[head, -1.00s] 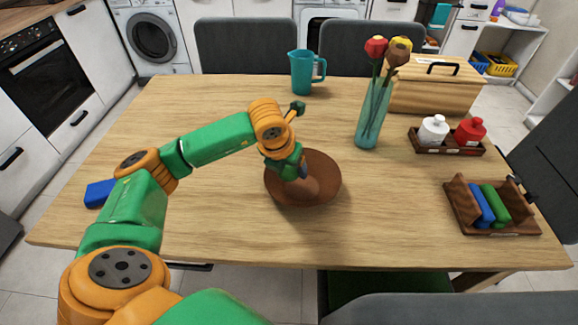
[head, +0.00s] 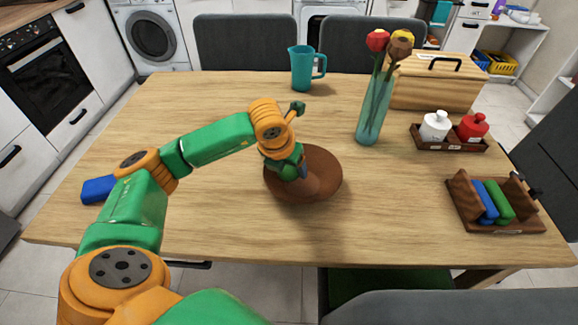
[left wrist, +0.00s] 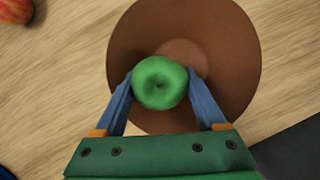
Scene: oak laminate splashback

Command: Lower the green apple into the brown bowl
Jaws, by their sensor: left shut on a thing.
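The brown bowl (head: 325,182) stands on the table near its middle, and it also shows in the left wrist view (left wrist: 232,45). My left gripper (head: 304,170) is over the bowl, pointing down. In the left wrist view its two blue fingers (left wrist: 160,88) are shut on the green apple (left wrist: 158,82), one on each side. The apple appears over the near part of the bowl; I cannot tell its height above the bowl's floor. My right gripper is not in view.
A glass vase (head: 371,110) with flowers stands behind and right of the bowl. A teal pitcher (head: 302,68), wooden bread box (head: 438,80), bottle tray (head: 447,142) and wooden rack (head: 497,224) are farther off. A red fruit (left wrist: 15,10) lies beside the bowl.

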